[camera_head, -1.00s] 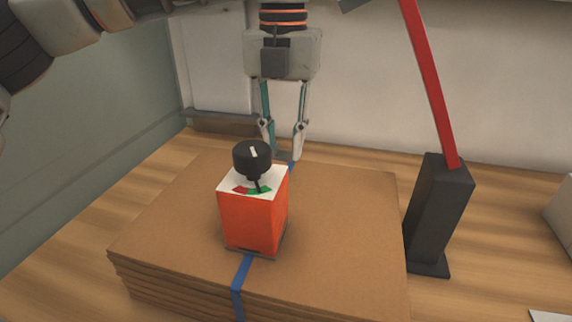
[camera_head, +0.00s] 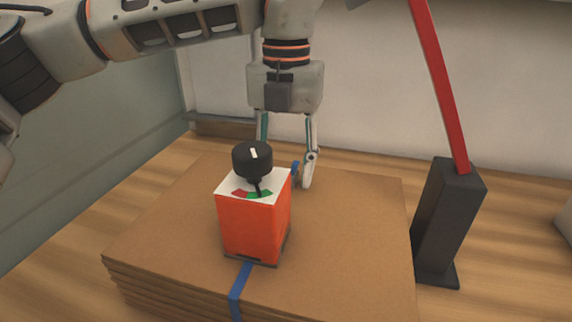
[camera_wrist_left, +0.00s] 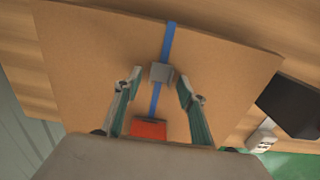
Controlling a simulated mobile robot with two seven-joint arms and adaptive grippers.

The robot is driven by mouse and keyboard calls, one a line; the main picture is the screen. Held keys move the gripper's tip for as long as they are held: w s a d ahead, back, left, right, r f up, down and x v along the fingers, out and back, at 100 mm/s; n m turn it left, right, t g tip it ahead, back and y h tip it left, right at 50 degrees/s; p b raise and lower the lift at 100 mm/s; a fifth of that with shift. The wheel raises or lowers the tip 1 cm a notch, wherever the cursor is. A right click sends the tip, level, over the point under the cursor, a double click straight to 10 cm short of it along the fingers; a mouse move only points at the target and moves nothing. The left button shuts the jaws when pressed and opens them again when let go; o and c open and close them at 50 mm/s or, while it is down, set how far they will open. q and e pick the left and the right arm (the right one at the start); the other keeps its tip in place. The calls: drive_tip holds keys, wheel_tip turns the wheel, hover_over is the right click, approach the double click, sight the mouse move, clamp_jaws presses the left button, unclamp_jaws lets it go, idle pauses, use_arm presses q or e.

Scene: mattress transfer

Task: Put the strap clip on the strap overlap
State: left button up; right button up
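A grey strap clip (camera_wrist_left: 161,72) sits on the blue strap (camera_wrist_left: 155,99) on top of the cardboard stack (camera_head: 350,230), in the left wrist view. My left gripper (camera_wrist_left: 160,77) is open, one finger on each side of the clip, with a visible gap on both sides. In the head view the gripper (camera_head: 286,168) points down behind the orange box (camera_head: 254,222), which hides the clip and part of one finger. The strap also shows in front of the box (camera_head: 239,283). The strap overlap cannot be made out. My right gripper is not in view.
The orange box has a black knob (camera_head: 252,159) and a red-green scale on top, standing close to my left gripper. A dark post (camera_head: 446,222) with a tall red bar (camera_head: 440,85) stands right of the stack. The stack's right top is clear.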

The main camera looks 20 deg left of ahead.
use_arm(q)
drive_tip(key=shift+r, duration=0.1)
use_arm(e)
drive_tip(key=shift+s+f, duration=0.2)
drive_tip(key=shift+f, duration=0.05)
use_arm(q)
wheel_tip(320, 180, up, 5)
drive_tip(key=shift+r+p, duration=0.2)
drive_tip(key=shift+p, duration=0.65)
wheel_tip(320, 180, up, 7)
drive_tip(key=p, duration=0.2)
drive_tip(key=shift+f, duration=0.2)
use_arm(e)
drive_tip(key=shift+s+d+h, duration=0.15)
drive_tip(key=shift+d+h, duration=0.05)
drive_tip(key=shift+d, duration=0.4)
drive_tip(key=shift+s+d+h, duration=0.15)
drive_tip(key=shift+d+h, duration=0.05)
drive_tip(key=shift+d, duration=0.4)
